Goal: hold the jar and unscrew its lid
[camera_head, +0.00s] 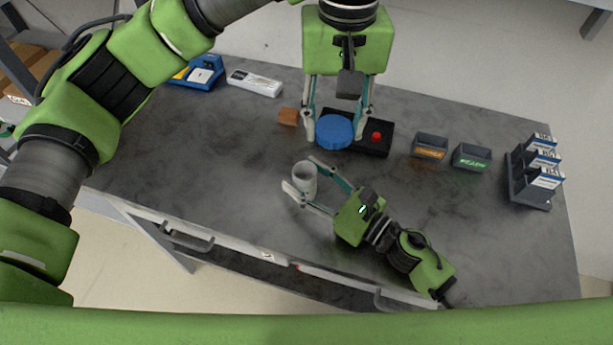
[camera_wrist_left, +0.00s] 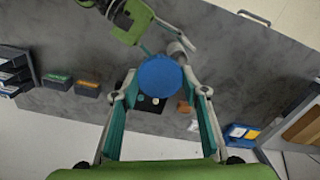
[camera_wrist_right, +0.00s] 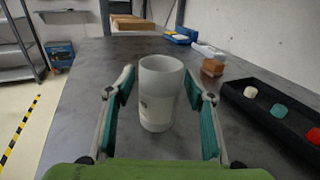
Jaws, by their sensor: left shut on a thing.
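The jar (camera_head: 305,178) is a pale, open-topped cylinder standing upright on the grey cart top. Its lid, a wide blue disc (camera_head: 334,131), is off the jar and held by my left gripper (camera_head: 338,137), which is shut on it and points down from above. The lid also shows in the left wrist view (camera_wrist_left: 160,76). My right gripper (camera_head: 305,173) is low at the jar, with one finger on each side. In the right wrist view the jar (camera_wrist_right: 160,95) stands between the fingertips, with small gaps visible, so this gripper looks open.
A black tray (camera_head: 378,150) with a red piece (camera_head: 376,137) lies behind and right of the lid. A brown block (camera_head: 289,116), a white box (camera_head: 255,83) and a blue bin (camera_head: 198,73) sit at the back. Small grey bins (camera_head: 430,147) and a box rack (camera_head: 530,190) stand right.

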